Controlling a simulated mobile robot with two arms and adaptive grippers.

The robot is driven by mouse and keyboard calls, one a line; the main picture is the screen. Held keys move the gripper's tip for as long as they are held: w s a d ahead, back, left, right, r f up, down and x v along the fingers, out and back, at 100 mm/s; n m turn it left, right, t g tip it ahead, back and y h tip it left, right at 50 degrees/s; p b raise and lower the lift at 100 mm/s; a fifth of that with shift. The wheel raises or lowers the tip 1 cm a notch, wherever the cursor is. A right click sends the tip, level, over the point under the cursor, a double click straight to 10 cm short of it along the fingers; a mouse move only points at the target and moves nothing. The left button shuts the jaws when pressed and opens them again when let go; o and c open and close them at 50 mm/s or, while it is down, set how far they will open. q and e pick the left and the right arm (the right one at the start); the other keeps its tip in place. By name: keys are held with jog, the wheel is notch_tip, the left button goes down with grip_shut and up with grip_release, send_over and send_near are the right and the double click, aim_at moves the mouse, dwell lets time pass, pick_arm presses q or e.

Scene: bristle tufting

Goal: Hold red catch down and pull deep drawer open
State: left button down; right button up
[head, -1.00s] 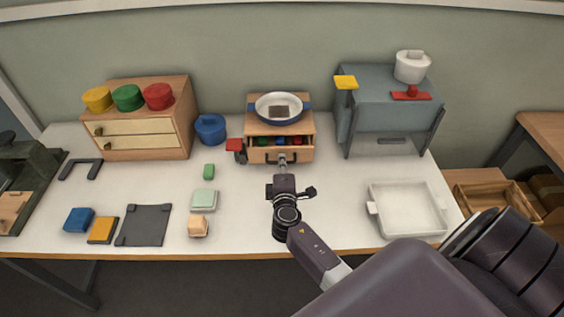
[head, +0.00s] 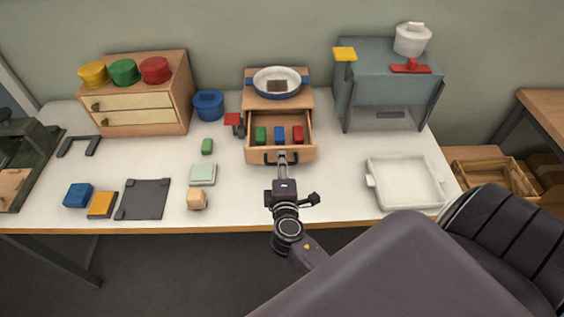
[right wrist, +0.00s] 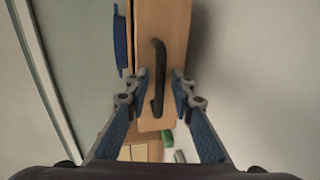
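A small wooden cabinet (head: 261,101) stands at the back middle of the table. Its deep drawer (head: 252,152) is pulled well out, with a green, a blue and a red block inside. The drawer's dark handle (head: 268,156) shows upright in the right wrist view (right wrist: 158,75). My right gripper (right wrist: 160,78) has its fingers on both sides of the handle, with a gap showing on each side; in the head view it is at the drawer front (head: 282,158). The red catch (head: 233,119) sits at the cabinet's left side on a dark mount. My left gripper is out of view.
A blue-handled pan (head: 277,81) sits on the cabinet. A blue pot (head: 208,105) stands to its left, a grey oven-like box (head: 385,88) to its right. A white tray (head: 404,183) lies front right. Table in front of the drawer is mostly clear.

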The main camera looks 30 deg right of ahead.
jog(key=v, duration=1.2)
dwell(0.5)
